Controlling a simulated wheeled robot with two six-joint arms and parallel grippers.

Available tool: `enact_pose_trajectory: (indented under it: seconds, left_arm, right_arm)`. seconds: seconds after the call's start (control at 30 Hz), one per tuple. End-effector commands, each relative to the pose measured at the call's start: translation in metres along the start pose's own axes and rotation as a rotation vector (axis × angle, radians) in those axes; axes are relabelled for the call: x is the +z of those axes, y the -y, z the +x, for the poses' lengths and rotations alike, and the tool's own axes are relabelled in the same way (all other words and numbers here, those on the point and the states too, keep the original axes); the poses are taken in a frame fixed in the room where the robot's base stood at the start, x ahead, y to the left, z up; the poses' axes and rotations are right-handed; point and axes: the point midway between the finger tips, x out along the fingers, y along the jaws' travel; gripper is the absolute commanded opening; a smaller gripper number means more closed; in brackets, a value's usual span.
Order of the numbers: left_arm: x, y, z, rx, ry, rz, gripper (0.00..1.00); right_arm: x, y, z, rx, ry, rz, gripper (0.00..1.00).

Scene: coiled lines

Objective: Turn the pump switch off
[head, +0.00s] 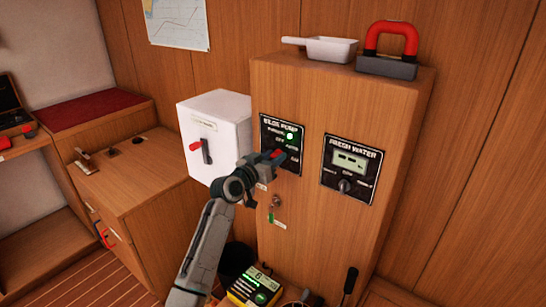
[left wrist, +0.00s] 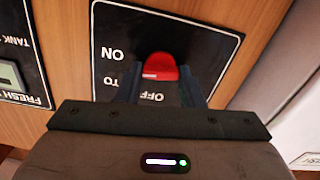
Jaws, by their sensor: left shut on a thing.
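The black bilge pump panel (head: 283,130) is on the front of the wooden cabinet, with a green light lit near its top. Its red switch knob (left wrist: 161,66) shows in the left wrist view, where the panel (left wrist: 213,52) appears upside down with ON, part of AUTO and OFF around the knob. My left gripper (head: 277,157) is at the lower part of the panel, its fingers shut on the red knob. The fingers (left wrist: 160,88) hide part of the knob and lettering, so I cannot tell which label it points to. My right gripper is not in view.
A fresh water panel (head: 350,170) is right of the pump panel. A white box (head: 213,130) with a red-handled lever is to the left. A white scoop (head: 320,48) and a red-handled block (head: 388,52) sit on the cabinet (head: 270,72). A key (head: 277,203) is below the panel.

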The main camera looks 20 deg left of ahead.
Motion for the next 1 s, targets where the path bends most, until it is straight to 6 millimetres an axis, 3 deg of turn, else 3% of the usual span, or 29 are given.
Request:
enact_pose_trajectory:
  seconds: [0.5,1.0]
  left_arm:
    - [-0.001,0.002,0.0,-0.001,0.003,-0.475,0.12]
    - [0.0,0.003,0.0,-0.001,0.002,-0.951,0.12]
  right_arm:
    - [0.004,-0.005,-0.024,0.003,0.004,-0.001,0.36]
    - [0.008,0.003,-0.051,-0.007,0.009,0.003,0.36]
